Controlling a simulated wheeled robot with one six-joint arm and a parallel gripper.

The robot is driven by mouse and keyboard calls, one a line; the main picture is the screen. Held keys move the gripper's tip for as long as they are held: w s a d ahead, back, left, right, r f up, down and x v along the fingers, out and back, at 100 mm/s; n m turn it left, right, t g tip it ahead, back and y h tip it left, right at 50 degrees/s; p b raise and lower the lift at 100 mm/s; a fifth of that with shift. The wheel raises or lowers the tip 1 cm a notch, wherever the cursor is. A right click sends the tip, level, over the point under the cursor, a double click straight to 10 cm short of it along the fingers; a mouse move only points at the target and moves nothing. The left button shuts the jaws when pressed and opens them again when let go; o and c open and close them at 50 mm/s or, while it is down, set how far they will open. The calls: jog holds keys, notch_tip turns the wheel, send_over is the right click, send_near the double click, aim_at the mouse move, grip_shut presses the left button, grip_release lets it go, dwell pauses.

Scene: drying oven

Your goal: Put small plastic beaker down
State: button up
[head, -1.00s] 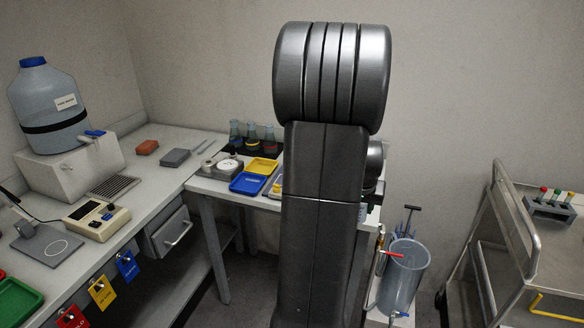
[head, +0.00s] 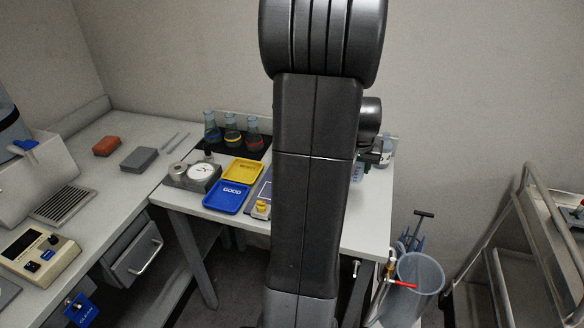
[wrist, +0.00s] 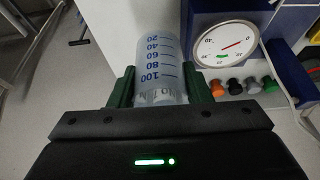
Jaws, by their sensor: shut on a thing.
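The small plastic beaker (wrist: 160,65), clear with blue graduation marks, is between the green fingers of my gripper (wrist: 160,88) in the wrist view. The fingers are shut on its sides. I cannot tell whether the beaker's base touches the table.
A round gauge (wrist: 225,44) and several coloured knobs are right of the beaker. A bucket (head: 418,275) stands at right.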

notch_tip(320, 180, down, 10)
jog(key=shift+r, duration=0.2)
dwell(0.3)
jog(key=shift+f, duration=0.2)
jog(key=o, duration=1)
jog(key=shift+c, duration=0.2)
jog(key=shift+r, duration=0.1)
